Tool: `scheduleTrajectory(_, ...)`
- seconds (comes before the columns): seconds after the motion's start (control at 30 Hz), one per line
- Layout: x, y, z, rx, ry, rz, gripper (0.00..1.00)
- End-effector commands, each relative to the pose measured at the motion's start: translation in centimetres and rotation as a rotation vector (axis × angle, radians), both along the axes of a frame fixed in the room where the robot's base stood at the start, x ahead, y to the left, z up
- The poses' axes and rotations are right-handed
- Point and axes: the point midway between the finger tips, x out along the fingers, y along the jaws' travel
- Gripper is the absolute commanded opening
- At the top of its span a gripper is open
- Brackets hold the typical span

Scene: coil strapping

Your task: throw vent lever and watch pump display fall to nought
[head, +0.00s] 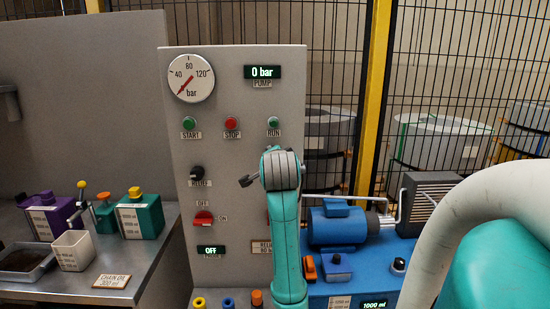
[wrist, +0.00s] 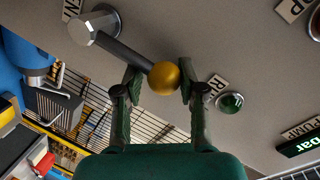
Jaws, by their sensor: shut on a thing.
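The vent lever shows in the wrist view as a dark rod (wrist: 124,52) on a grey hub, with a yellow ball knob (wrist: 163,78) at its end. My gripper (wrist: 159,83) is shut on the knob, one finger on each side. In the head view my arm covers the lever, and only a dark part of my gripper (head: 249,181) shows beside the wrist. The pump display (head: 262,72) reads 0 bar. The round gauge (head: 191,78) above the buttons has its red needle pointing down and left, below the 40 mark.
The grey panel also carries start, stop and run lights (head: 273,122), a red switch (head: 204,218) and a display reading OFF (head: 211,250). A blue pump (head: 337,224) stands right of the panel. A bench (head: 150,260) with small containers is at left. A mesh fence stands behind.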

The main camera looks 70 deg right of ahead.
Motion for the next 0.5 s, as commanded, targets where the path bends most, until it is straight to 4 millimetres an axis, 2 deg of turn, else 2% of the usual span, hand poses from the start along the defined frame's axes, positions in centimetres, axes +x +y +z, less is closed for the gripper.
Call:
scheduleTrajectory(0.03,0.19,0.03,-0.60,0.015,0.004,0.003,0.00)
scheduleTrajectory(0.3,0.19,0.04,-0.62,0.015,0.004,0.003,0.00)
scheduleTrajectory(0.33,0.19,0.03,-0.63,0.015,0.004,0.003,0.45)
scheduleTrajectory(0.4,0.18,0.03,-0.57,0.014,0.005,0.003,0.62)
scheduleTrajectory(0.43,0.17,0.04,-0.53,0.012,0.005,0.002,0.66)
scheduleTrajectory(0.5,0.13,0.02,-0.42,0.010,0.004,0.002,0.66)
